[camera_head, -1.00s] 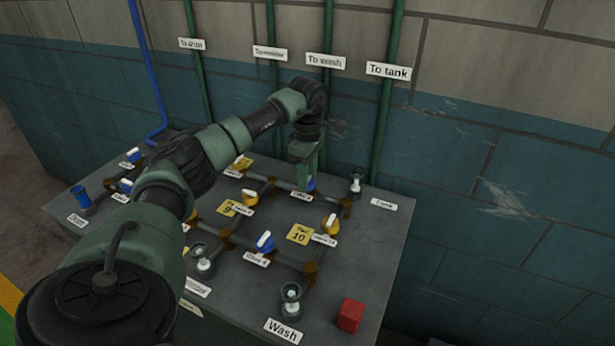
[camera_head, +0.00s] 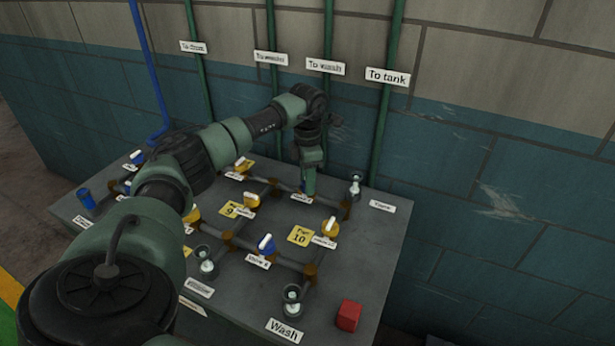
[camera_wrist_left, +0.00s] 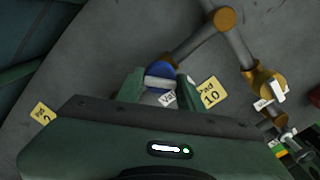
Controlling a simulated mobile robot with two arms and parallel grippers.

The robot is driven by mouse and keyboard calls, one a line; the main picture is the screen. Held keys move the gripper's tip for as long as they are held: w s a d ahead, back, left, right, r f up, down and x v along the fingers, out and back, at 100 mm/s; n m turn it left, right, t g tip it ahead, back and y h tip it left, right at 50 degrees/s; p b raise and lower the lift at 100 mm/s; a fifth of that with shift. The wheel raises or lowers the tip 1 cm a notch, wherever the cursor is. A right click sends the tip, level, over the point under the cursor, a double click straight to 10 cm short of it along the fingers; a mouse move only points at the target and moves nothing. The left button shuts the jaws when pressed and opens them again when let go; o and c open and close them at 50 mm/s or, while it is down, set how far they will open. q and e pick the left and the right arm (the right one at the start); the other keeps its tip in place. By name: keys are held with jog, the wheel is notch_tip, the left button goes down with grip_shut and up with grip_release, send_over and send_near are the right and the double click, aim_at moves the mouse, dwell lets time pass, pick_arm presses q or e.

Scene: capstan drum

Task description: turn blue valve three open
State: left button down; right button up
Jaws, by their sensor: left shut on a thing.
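My left gripper (camera_head: 308,188) reaches down over the back of the grey panel. It is shut on the white handle of a blue valve (camera_wrist_left: 158,69), which shows between its two fingers (camera_wrist_left: 159,88) in the left wrist view. In the head view the gripper covers most of this valve, and its label is too small to read surely. Another blue valve (camera_head: 266,245) with a white handle stands nearer the front, apart from the gripper. My right gripper is not in view.
The grey panel (camera_head: 372,265) carries brown pipes, several yellow valves such as one by the Pad 10 tag (camera_head: 300,236), and gauges. A red block (camera_head: 349,315) sits at the front right. Green pipes (camera_head: 390,130) run up the wall close behind my wrist.

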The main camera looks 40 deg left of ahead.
pick_arm(q)
jog(key=n+p, duration=0.1)
jog(key=n, duration=0.4)
jog(key=shift+r+n+p, duration=0.15)
jog(key=shift+n+p, duration=0.15)
jog(key=shift+p, duration=0.05)
jog(key=shift+w+n+p, duration=0.1)
jog(key=shift+n+p, duration=0.5)
jog(key=shift+n, duration=1.6)
jog(key=c, duration=0.9)
grip_release()
notch_tip(320, 180, up, 8)
jog(key=shift+f+b, duration=0.15)
jog(key=shift+b, duration=0.7)
